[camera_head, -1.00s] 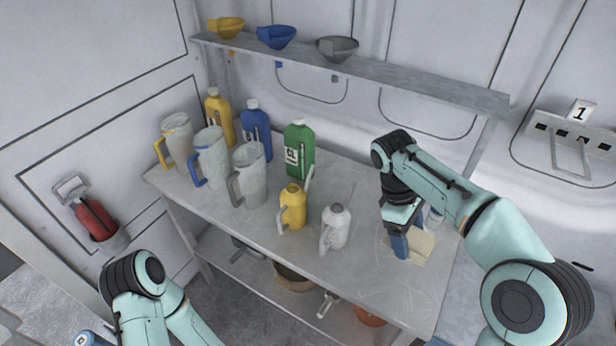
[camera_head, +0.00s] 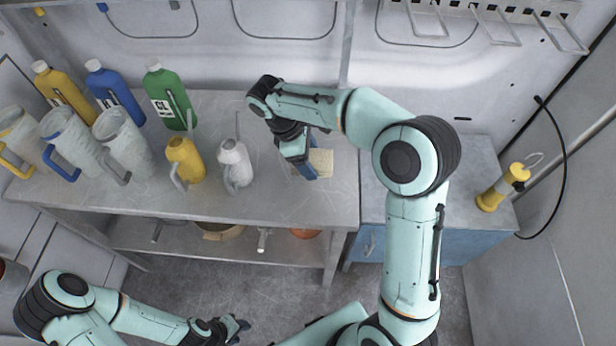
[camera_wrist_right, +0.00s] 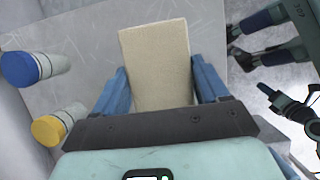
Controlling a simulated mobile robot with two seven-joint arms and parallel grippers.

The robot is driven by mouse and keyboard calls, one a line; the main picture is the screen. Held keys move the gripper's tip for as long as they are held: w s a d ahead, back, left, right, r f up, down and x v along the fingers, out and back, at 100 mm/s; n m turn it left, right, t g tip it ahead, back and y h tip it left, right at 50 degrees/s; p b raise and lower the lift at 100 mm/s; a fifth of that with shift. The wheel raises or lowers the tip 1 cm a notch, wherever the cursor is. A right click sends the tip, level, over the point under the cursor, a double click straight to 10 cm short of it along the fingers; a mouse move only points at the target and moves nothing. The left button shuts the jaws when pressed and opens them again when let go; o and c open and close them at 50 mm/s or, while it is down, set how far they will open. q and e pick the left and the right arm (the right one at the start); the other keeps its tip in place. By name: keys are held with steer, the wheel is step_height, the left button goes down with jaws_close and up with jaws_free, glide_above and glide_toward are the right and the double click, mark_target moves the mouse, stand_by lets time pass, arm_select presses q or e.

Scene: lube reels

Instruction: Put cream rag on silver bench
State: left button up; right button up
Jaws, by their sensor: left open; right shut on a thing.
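The cream rag (camera_head: 320,162) shows beside my right gripper (camera_head: 308,170), over the right end of the silver bench (camera_head: 300,208). In the right wrist view the rag (camera_wrist_right: 158,62) lies flat and straight between the two blue fingers of my right gripper (camera_wrist_right: 163,85). The gripper is shut on it. I cannot tell whether the rag touches the bench top; its near end is hidden by the gripper. My left gripper (camera_head: 232,328) is open and empty, low in front of the bench.
A yellow jug (camera_head: 184,160) and a white jug (camera_head: 234,163) stand left of my right gripper. Several bottles and clear pitchers fill the bench's left part. A blue cabinet (camera_head: 432,246) adjoins the bench on the right, with a yellow lamp-like tool (camera_head: 497,190) on it.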

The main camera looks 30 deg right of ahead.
mark_target(314, 184)
step_height(314, 184, down, 3)
steer(key=shift+w+f, duration=0.1)
steer(key=shift+w, duration=0.05)
arm_select(q)
steer(key=shift+s+f+b, duration=0.35)
steer(key=shift+s+f, duration=0.1)
steer(key=shift+f, duration=0.15)
arm_select(e)
steer(key=shift+f, duration=2.75)
steer(key=shift+f, duration=0.1)
steer(key=o, duration=1)
steer(key=shift+o, duration=0.2)
arm_select(q)
steer(key=w+r+p, duration=0.2)
steer(key=shift+w+r, duration=0.35)
arm_select(e)
steer(key=v, duration=1.2)
arm_select(q)
steer(key=shift+s, duration=0.1)
